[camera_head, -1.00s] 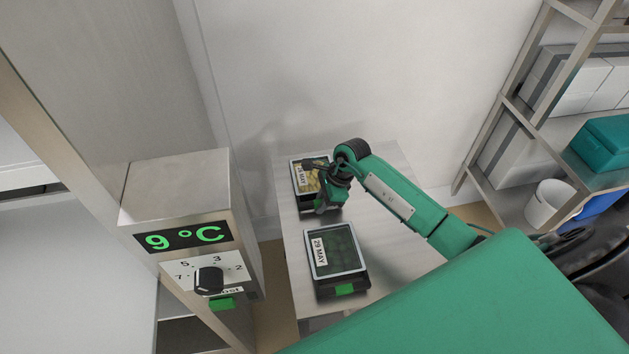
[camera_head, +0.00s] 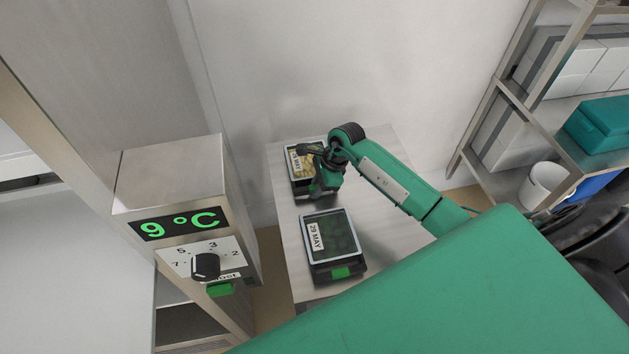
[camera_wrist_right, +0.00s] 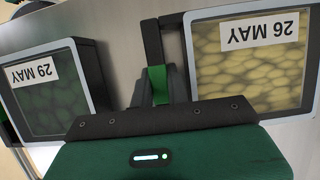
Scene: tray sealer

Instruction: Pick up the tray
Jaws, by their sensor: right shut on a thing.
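Two dark trays with clear-topped, pale-rimmed lids are on the table. The far tray, labelled 26 MAY, (camera_head: 294,166) has yellowish contents and is partly hidden by my right gripper in the head view. It fills the right of the wrist view (camera_wrist_right: 255,75). The near tray, labelled 29 MAY, (camera_head: 338,237) has dark green contents and a green tab at its front; it is at the left in the wrist view (camera_wrist_right: 45,90). My right gripper (camera_head: 322,186) is shut at the 26 MAY tray's near side, by a green tab (camera_wrist_right: 157,85). I cannot tell whether this tray is lifted. My left gripper is out of view.
The narrow light table (camera_head: 385,240) has free room right of the near tray. A steel cabinet (camera_head: 175,177) with a 9 °C display and a knob stands at the left. At the right is a shelf rack (camera_head: 520,105) with white boxes, a teal box and a white bucket.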

